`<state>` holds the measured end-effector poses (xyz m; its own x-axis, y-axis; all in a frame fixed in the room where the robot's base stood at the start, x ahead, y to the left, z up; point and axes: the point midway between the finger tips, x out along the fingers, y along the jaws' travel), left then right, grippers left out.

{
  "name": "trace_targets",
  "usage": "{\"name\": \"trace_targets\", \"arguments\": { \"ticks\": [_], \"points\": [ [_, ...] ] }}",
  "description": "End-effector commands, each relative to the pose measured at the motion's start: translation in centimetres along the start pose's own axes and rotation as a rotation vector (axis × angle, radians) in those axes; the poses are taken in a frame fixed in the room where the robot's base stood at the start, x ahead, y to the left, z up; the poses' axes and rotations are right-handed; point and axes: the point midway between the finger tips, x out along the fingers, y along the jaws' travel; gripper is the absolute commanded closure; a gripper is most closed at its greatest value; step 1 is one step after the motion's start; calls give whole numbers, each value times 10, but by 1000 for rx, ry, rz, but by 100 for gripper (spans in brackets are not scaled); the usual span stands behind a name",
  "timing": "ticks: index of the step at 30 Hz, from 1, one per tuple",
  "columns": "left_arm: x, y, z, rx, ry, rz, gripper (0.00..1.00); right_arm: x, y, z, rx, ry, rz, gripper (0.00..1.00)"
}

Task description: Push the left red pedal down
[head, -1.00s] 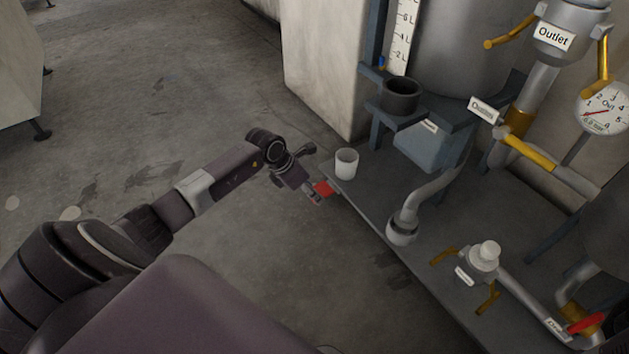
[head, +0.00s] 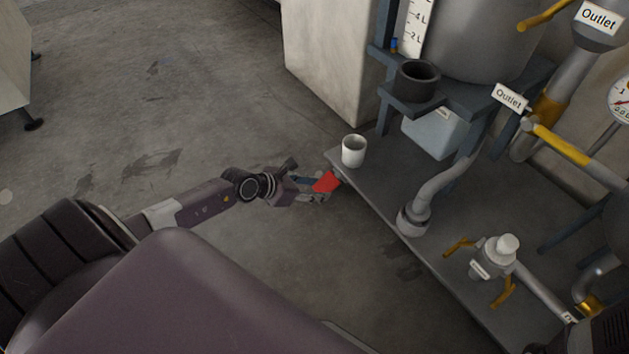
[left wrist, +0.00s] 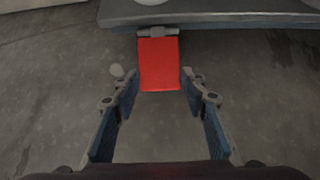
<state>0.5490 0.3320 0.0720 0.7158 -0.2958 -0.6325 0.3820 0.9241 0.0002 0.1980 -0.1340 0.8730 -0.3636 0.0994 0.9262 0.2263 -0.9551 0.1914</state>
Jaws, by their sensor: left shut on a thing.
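The red pedal (head: 327,181) sticks out from the front edge of the grey platform, near its left corner. In the left wrist view the red pedal (left wrist: 159,64) is a flat plate joined by a hinge to the platform edge above it. My left gripper (head: 316,189) is at the pedal, reaching in from the left. In the left wrist view its fingers (left wrist: 160,80) lie along both sides of the pedal's near end, shut on it.
The grey platform (head: 375,197) carries a white cup (head: 354,151) near the pedal, pipes and a valve with yellow handles (head: 494,258). A dark cup (head: 416,80) sits on a bracket above. A pale block (head: 335,70) stands behind. The floor to the left is clear.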

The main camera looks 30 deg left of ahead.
Motion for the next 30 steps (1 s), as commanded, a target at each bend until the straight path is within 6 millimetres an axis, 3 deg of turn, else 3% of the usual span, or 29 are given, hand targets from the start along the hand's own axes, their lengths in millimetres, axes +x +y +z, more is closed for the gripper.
{"name": "trace_targets", "arguments": {
  "ticks": [13,14,18,30],
  "points": [
    [1,1,0,0,-12,2,100,-2,0,-1,0,0,0,100],
    [1,1,0,0,-12,2,58,-2,0,-1,0,0,0,100],
    [1,1,0,0,-11,1,43,-2,0,0,-1,0,1,100],
    [-6,1,-2,0,-9,1,42,-2,1,2,0,-5,4,100]
  ]
}}
